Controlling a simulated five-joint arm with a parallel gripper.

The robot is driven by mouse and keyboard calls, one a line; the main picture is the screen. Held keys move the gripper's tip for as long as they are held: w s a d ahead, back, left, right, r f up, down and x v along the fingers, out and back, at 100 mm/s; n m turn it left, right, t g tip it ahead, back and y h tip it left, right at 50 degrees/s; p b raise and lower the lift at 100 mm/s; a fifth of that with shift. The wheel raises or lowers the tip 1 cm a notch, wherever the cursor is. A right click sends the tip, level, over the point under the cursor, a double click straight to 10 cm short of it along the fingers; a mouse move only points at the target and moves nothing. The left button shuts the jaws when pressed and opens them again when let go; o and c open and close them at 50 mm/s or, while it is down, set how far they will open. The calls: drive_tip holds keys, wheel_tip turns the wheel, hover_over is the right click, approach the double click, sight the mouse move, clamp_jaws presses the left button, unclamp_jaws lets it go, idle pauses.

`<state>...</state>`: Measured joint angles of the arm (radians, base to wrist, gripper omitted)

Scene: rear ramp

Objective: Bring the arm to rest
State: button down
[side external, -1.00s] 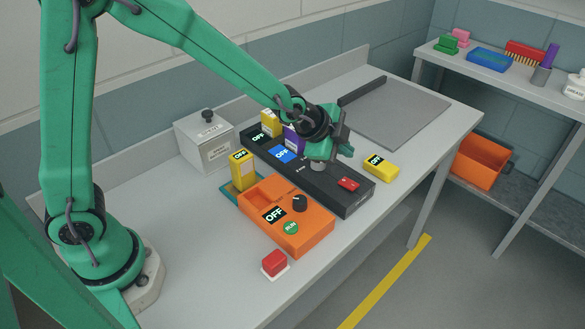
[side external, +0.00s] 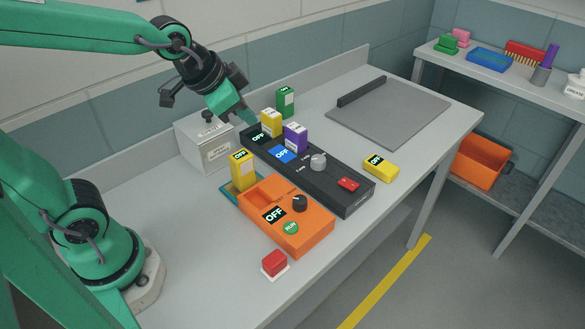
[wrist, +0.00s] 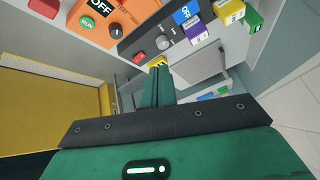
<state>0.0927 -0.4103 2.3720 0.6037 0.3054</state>
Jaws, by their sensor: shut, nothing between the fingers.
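My green arm is raised over the back left of the bench. My gripper (side external: 248,118) is shut and empty, pointing down and right, above the back end of the black panel near the yellow block there. In the wrist view my gripper (wrist: 160,72) shows its fingers together with nothing between them. The black panel (side external: 335,190) carries a grey knob (side external: 318,162), a red switch (side external: 348,184), a blue OFF display (side external: 282,154), a yellow block (side external: 271,122) and a purple block (side external: 295,138). A green block (side external: 285,101) stands behind it.
An orange tester (side external: 315,238) reads OFF, with a yellow block (side external: 242,170) beside it. A yellow OFF block (side external: 381,168), a red button (side external: 274,263) and a grey mat (side external: 400,115) are on the bench. The front left bench is clear.

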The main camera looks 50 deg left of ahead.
drive_tip(key=s+a+n+g, duration=0.1)
drive_tip(key=s+a+n, duration=0.2)
drive_tip(key=s, duration=0.7)
drive_tip(key=shift+r+n+y, duration=0.3)
drive_tip(key=shift+r+n, duration=0.05)
drive_tip(key=shift+n, duration=0.45)
